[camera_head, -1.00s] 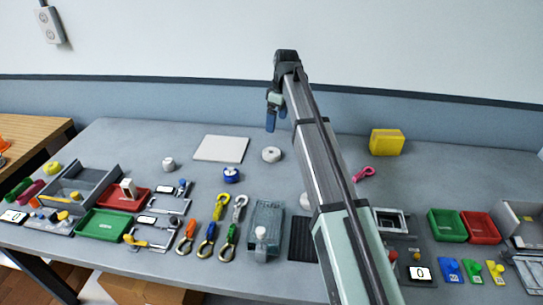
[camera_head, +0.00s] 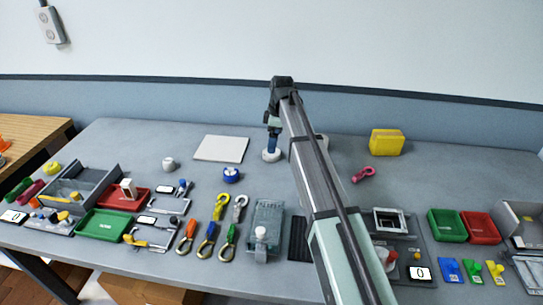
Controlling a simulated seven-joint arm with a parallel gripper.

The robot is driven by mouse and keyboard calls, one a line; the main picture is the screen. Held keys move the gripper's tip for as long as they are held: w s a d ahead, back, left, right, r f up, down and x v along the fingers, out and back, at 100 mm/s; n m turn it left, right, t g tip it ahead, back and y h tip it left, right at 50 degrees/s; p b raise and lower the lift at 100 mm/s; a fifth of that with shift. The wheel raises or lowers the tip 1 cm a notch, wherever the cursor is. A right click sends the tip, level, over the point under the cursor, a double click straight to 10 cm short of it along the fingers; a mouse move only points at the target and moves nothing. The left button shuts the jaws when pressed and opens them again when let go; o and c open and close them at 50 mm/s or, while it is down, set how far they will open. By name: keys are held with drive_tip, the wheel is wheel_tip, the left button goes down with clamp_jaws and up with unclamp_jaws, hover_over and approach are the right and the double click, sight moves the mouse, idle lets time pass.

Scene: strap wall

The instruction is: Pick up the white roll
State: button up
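A white roll (camera_head: 271,156) lies flat on the grey table, near the back and just left of my arm. My gripper (camera_head: 273,146) points down at it, and its blue fingers reach the top of the roll in this view. The fingers cover part of the roll's middle. I cannot tell whether they touch it or how far apart they are. A smaller whitish round object (camera_head: 169,164) stands further left.
A yellow block (camera_head: 387,142) and a pink piece (camera_head: 363,174) are to the right. Hooks, trays and boxes line the front. Bare table surrounds the roll.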

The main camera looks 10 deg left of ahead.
sight(269, 158)
drive_tip(key=shift+w+a+f, duration=0.1)
drive_tip(key=shift+a+f, duration=0.1)
drive_tip(key=shift+f, duration=1.15)
drive_tip(key=shift+w+a+f, duration=0.1)
drive_tip(key=shift+a+f, duration=0.1)
drive_tip(key=shift+f, duration=1.15)
drive_tip(key=c, duration=1.1)
drive_tip(key=shift+c, duration=0.3)
drive_tip(key=shift+r, duration=0.15)
